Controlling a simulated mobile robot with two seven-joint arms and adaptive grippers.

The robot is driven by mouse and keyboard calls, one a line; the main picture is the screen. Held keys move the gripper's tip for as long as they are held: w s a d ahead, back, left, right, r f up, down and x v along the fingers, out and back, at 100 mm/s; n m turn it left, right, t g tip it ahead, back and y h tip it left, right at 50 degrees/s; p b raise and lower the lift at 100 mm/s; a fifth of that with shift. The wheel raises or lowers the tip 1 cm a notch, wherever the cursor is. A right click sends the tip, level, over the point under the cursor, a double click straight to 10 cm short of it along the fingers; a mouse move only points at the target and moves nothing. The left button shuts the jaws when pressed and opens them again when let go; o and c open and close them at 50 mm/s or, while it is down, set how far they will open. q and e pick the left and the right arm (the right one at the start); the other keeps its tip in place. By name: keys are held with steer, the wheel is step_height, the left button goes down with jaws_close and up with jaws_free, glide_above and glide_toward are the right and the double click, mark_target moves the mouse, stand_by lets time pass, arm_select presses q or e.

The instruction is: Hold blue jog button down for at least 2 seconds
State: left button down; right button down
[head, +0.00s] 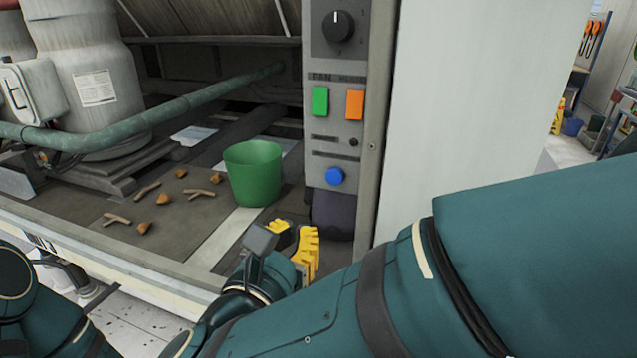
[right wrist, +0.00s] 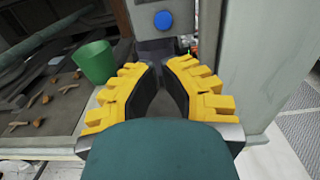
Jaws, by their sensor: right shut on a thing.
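The blue jog button (head: 335,176) is a round knob low on the grey control panel (head: 320,150). It also shows at the top of the right wrist view (right wrist: 163,20). My right gripper (head: 297,233) has yellow fingers and is below and a little left of the button, apart from it. In the right wrist view its fingertips (right wrist: 158,68) come close together, below the button. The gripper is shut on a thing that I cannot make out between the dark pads. My left gripper is not in view.
The panel also has a green button (head: 320,101), an orange button (head: 354,104) and a black dial (head: 338,26). A dark object (head: 335,212) sits under the panel. A green bucket (head: 253,173) stands left, near scattered sticks and brown lumps. A pale wall panel (head: 470,100) stands right.

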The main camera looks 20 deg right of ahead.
mark_target(329, 181)
steer(key=p+x, duration=0.1)
steer(key=x, duration=1.3)
steer(key=shift+w, duration=0.1)
